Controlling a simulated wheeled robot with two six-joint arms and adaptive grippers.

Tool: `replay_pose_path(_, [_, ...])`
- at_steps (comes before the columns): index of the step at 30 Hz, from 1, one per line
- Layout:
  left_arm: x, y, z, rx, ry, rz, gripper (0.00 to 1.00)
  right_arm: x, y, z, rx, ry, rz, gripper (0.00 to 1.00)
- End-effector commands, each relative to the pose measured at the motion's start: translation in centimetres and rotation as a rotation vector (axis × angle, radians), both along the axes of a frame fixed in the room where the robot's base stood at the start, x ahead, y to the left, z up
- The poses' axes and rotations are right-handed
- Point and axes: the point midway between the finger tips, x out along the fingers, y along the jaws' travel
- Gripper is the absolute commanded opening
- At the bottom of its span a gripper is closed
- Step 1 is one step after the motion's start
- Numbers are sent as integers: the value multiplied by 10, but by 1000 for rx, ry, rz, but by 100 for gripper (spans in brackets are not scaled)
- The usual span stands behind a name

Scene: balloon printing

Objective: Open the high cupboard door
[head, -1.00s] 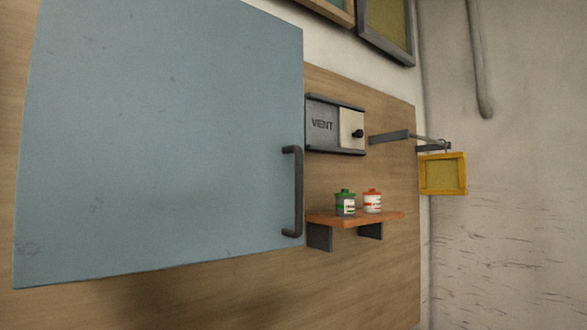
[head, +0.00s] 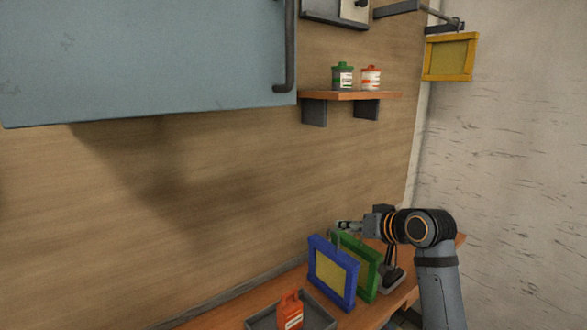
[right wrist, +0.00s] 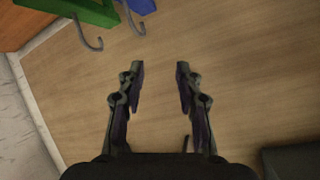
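The high cupboard's pale blue door (head: 150,60) fills the upper left of the head view, and no gap shows at its edges. Its dark vertical bar handle (head: 290,50) is at the right edge, with the top cut off by the picture. My right gripper (head: 346,226) is low at the right, above the blue and green frames and well below the handle. In the right wrist view my right gripper (right wrist: 160,68) has its two fingers apart with nothing between them. My left gripper is in neither view.
A wall shelf (head: 350,96) holds a green-lidded jar (head: 342,76) and a red-lidded jar (head: 371,78). A yellow frame (head: 450,57) hangs at right. On the bench are a blue frame (head: 332,272), a green frame (head: 365,265) and a tray (head: 262,322) with an orange bottle (head: 290,310).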

Motion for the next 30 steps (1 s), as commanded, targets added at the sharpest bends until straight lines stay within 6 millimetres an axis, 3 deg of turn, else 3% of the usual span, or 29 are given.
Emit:
replay_pose_path(1, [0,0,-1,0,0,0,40,-1,10,71,25,-96,43,35])
replay_pose_path(4, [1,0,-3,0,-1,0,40,-27,30,189,58,-245,145,35])
replay_pose_path(6, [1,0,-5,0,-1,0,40,-59,43,262,64,-342,217,35])
replay_pose_path(9, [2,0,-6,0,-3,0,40,-113,57,342,52,-462,307,35])
replay_pose_path(12, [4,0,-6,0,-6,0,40,-159,66,390,33,-544,372,35])
replay_pose_path(15, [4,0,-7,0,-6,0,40,-186,70,414,19,-590,408,35])
replay_pose_path(19, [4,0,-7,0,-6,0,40,-197,72,422,11,-604,422,35])
replay_pose_path(23, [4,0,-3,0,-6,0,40,-192,77,423,13,-602,422,35])
replay_pose_path(30, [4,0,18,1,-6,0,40,-161,112,426,16,-600,425,35])
